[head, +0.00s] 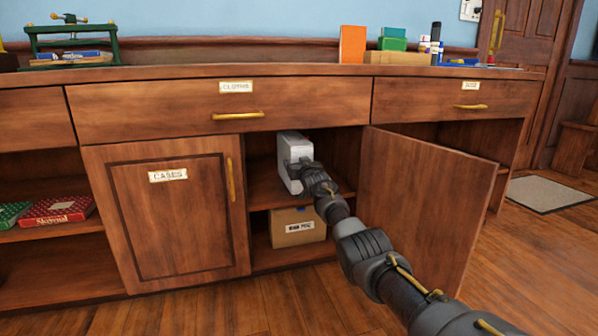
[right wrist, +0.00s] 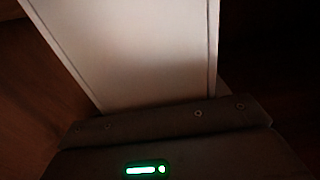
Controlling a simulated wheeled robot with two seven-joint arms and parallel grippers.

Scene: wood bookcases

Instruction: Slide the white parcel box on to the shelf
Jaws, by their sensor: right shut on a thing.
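The white parcel box (head: 293,152) stands upright, tall and narrow, in the open middle compartment of the wood cabinet in the head view. It is at the level of the compartment's shelf (head: 262,196); I cannot tell whether its base touches the shelf. My right gripper (head: 305,178) reaches into the compartment and is shut on the box. In the right wrist view the white box (right wrist: 135,50) fills the upper middle, right against the dark gripper body (right wrist: 165,125). The fingertips are hidden. My left gripper is not in view.
The right cabinet door (head: 425,205) stands open beside my right arm. The left door (head: 165,215), labelled CASES, is shut. A brown cardboard box (head: 297,228) sits on the compartment's bottom, below the shelf. Drawers (head: 220,108) run above. Shelf space right of the white box looks free.

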